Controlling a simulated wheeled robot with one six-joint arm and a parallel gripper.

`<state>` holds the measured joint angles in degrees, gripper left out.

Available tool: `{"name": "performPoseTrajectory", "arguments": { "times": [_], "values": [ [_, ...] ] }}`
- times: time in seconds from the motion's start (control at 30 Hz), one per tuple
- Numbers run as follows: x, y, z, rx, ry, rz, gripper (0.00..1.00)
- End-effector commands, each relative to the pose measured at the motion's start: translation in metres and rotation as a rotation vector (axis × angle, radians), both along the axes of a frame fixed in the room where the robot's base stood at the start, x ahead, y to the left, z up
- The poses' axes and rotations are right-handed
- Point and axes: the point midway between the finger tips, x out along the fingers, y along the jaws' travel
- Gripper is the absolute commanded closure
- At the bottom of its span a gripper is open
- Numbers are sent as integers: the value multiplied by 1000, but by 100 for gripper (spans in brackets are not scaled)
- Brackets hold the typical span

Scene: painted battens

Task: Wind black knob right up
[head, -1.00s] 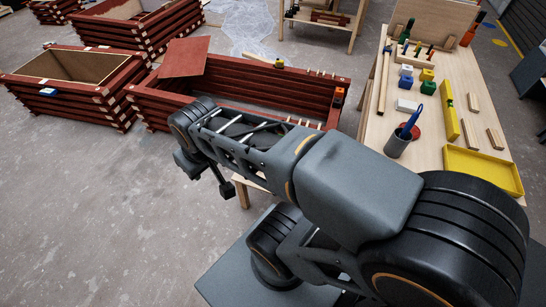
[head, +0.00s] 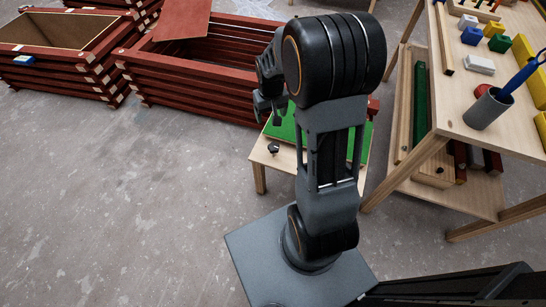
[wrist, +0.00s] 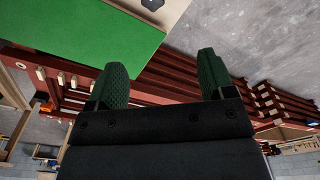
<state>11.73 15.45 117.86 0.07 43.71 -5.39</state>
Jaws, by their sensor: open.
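The black knob (head: 273,149) sits on the bare wooden front edge of a low table (head: 262,160), beside a green board (head: 283,130). In the wrist view the knob (wrist: 152,4) is at the top edge and partly cut off, past the corner of the green board (wrist: 80,28). My gripper (head: 270,112) is up near the knob's far side in the head view, apart from it. In the wrist view my gripper (wrist: 161,72) has its two green pads wide apart with nothing between them. My arm hides part of the board.
Red slatted crates (head: 190,80) stand behind the low table. A wooden workbench (head: 455,115) on the right holds a grey cup (head: 486,110), coloured blocks and other items, with a shelf below. The floor at the left is clear.

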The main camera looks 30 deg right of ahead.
Motion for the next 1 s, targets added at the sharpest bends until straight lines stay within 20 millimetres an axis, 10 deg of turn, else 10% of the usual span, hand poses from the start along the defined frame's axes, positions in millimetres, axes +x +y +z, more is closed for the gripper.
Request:
{"name": "performPoseTrajectory", "arguments": {
  "times": [0.13, 1.0],
  "values": [
    [12, -13, -62, 7, 34, -14, 24],
    [17, -17, -206, 11, 53, -16, 24]
  ]
}}
